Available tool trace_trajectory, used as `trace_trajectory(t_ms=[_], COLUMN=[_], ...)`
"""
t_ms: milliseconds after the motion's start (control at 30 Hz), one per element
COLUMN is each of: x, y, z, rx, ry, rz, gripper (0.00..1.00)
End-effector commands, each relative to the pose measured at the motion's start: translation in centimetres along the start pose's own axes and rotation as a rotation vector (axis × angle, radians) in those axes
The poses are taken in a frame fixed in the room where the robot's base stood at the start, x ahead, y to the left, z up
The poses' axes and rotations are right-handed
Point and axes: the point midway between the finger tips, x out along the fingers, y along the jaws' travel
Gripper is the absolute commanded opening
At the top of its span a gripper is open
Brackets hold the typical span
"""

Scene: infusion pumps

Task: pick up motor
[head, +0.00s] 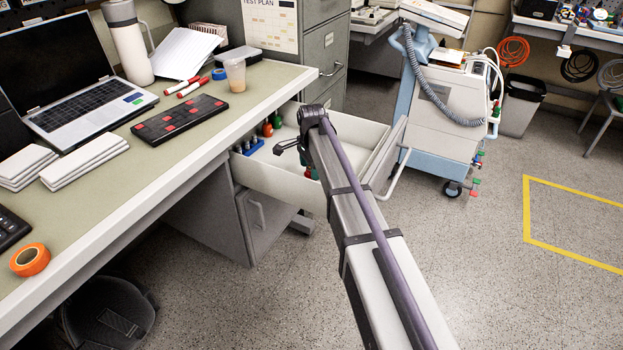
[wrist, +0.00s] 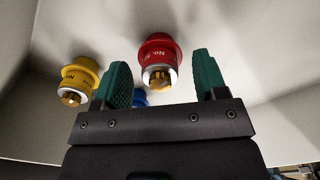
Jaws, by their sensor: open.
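In the wrist view, a red motor-like cylinder (wrist: 158,62) with a white label band and a brass-coloured end lies between my open gripper's (wrist: 166,75) two green fingers, towards their tips. Neither finger visibly touches it. A similar yellow cylinder (wrist: 77,82) is outside the left finger. A blue one (wrist: 140,97) is partly hidden behind the gripper. They are in a white open drawer (head: 283,189), which my arm reaches over in the head view. There my arm hides most of the gripper.
Blue items (head: 249,147) and a red item (head: 267,129) stand at the drawer's left end. The workbench (head: 200,140) holds a laptop (head: 85,100) and a cup (head: 235,75). A wheeled cart (head: 450,110) stands just right of the drawer. Open floor lies to the right.

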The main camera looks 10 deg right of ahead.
Motion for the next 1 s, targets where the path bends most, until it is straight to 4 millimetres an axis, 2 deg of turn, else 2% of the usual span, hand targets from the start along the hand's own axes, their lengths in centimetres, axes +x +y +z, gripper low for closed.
trace_trajectory(t_ms=[67, 600, 867, 1000], x=[-0.1, -0.1, -0.4, -2.3], y=[0.0, 0.0, 0.0, 0.0], z=[0.0, 0.0, 0.0, 0.0], rx=[0.0, 0.0, 0.0, 0.0], ry=[0.0, 0.0, 0.0, 0.0], rz=[0.0, 0.0, 0.0, 0.0], gripper=[0.61, 0.09, 0.08, 0.08])
